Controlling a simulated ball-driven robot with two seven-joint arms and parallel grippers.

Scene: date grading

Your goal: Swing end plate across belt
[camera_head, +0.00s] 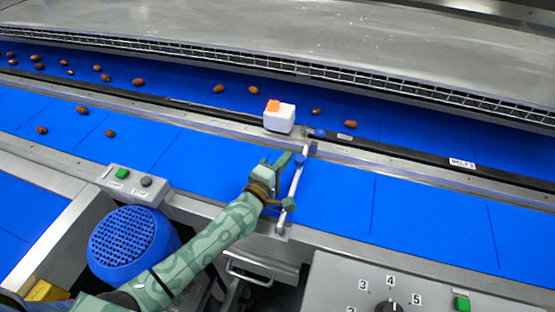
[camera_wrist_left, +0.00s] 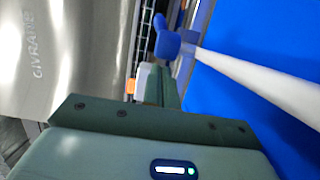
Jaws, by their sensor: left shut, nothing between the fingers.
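The end plate (camera_head: 295,182) is a thin pale bar lying across the near blue belt (camera_head: 340,204), from a pivot at the front rail toward the divider rail. A blue knob (camera_head: 300,160) sits near its far end. In the left wrist view the end plate (camera_wrist_left: 250,80) runs diagonally at the right, with the blue knob (camera_wrist_left: 168,42) at its upper end. My left gripper (camera_head: 280,163) is shut and empty, just left of the bar near the knob. Whether it touches the bar is unclear. My right gripper is out of view.
A white box with an orange top (camera_head: 279,118) stands on the divider rail just beyond. Several brown dates (camera_head: 138,82) lie on the far and near belts at left. A start/stop box (camera_head: 134,185), a blue motor cover (camera_head: 134,243) and a dial panel (camera_head: 425,285) line the front.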

